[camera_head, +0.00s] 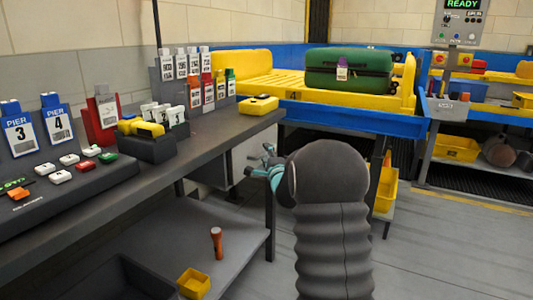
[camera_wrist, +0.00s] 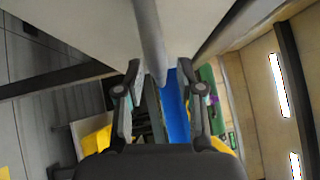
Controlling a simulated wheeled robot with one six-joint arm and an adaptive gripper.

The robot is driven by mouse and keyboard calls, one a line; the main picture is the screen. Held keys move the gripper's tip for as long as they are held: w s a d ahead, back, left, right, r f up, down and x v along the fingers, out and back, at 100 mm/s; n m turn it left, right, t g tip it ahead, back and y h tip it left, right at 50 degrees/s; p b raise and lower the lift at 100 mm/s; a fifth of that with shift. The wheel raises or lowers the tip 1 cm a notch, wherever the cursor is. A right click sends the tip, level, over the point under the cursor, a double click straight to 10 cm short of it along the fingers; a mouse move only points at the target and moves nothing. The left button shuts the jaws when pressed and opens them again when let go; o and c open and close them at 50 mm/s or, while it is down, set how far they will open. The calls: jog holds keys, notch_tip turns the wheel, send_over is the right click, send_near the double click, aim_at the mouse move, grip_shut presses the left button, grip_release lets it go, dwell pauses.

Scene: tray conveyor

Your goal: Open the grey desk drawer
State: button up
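The grey desk drawer (camera_head: 243,152) is under the far end of the dark desk, partly hidden behind my gripper. In the wrist view its pale front (camera_wrist: 75,35) fills the upper left. A grey bar handle (camera_wrist: 150,38) runs down from the top edge there. My gripper (camera_head: 267,165) is at the drawer front in the head view. In the wrist view my gripper (camera_wrist: 158,68) has its two fingers apart, with the lower end of the handle between them and visible space on the right side. I cannot tell whether either finger touches it.
The desk top (camera_head: 205,135) overhangs the drawer. A desk leg (camera_head: 270,215) and a lower shelf (camera_head: 150,245) with an orange flashlight (camera_head: 216,242) stand below. A green suitcase (camera_head: 348,70) lies on the yellow and blue conveyor behind. The floor at the right is clear.

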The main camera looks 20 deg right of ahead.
jog(key=shift+w, duration=0.4)
jog(key=shift+c, duration=0.2)
grip_shut()
jog(key=shift+s, duration=0.1)
